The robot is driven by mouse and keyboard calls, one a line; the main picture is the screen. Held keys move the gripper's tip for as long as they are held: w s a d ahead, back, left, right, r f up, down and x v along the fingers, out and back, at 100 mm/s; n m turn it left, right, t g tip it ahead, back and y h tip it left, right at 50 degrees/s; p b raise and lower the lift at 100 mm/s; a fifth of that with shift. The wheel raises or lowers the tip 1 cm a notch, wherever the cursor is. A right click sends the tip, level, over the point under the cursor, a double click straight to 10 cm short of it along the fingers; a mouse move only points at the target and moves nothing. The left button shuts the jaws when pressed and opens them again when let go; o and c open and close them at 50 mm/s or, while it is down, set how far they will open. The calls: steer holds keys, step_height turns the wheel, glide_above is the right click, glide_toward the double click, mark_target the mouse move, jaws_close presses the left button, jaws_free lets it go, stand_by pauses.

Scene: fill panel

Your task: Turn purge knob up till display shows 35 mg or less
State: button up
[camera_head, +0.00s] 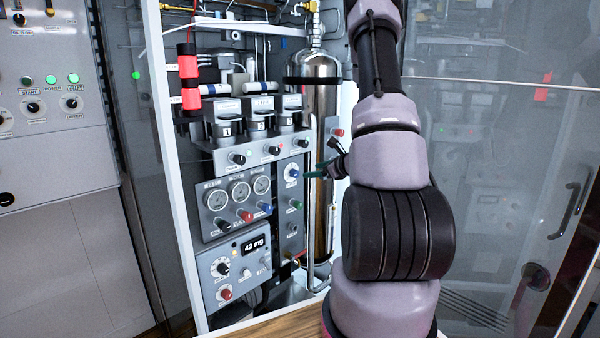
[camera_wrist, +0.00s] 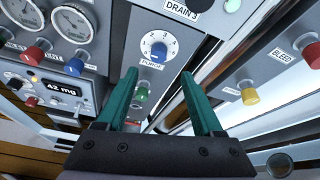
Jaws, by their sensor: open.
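The purge knob (camera_wrist: 159,50) is a blue knob on a white numbered dial, with a PURGE label below it, upper middle in the wrist view. It also shows in the head view (camera_head: 292,172) on the narrow right strip of the panel. The display (camera_head: 253,243) reads 42 mg; the wrist view shows the same reading (camera_wrist: 63,88) at left. My gripper (camera_wrist: 160,80) is open and empty. Its two green fingers point toward the panel, and the dial appears between and just beyond the tips, apart from them. In the head view my gripper (camera_head: 316,174) is just right of the knob.
A green knob (camera_wrist: 142,93) sits below the purge dial. Red (camera_head: 245,215) and blue (camera_head: 265,207) knobs stick out under the gauges (camera_head: 240,191) at left. A tall metal cylinder (camera_head: 316,95) stands behind my gripper. Yellow (camera_wrist: 249,95) and red knobs are at right in the wrist view.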

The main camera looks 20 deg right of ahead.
mark_target(297, 173)
steer(key=x, duration=0.9)
steer(key=shift+w+a, duration=0.2)
steer(key=shift+w, duration=0.05)
jaws_close()
